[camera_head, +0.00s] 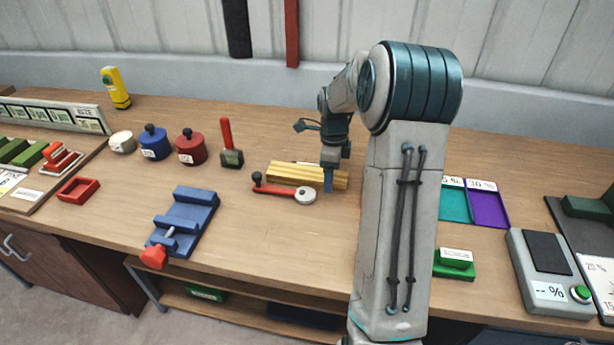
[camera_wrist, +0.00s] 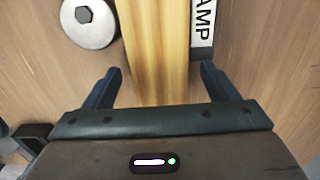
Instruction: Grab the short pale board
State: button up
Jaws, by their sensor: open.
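Long pale yellow wood (camera_head: 292,174) lies on the bench beside my gripper (camera_head: 328,180). The wood also shows in the wrist view (camera_wrist: 160,45), with a darker left strip and a lighter right strip. I cannot tell whether these are separate boards or faces of one, nor which is the short one. My gripper, also in the wrist view (camera_wrist: 160,72), is open, one finger on each side of the wood. No contact shows. The wood's near end is hidden by my gripper body.
A white label (camera_wrist: 203,25) reading "AMP" lies close along the wood's right side. A red-handled tool with a round pale disc (camera_head: 305,196) lies just in front of the wood. A blue vise (camera_head: 185,222) stands front left. Teal (camera_head: 453,204) and purple (camera_head: 487,208) trays lie right.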

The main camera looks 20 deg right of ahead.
jog(key=c, duration=1.2)
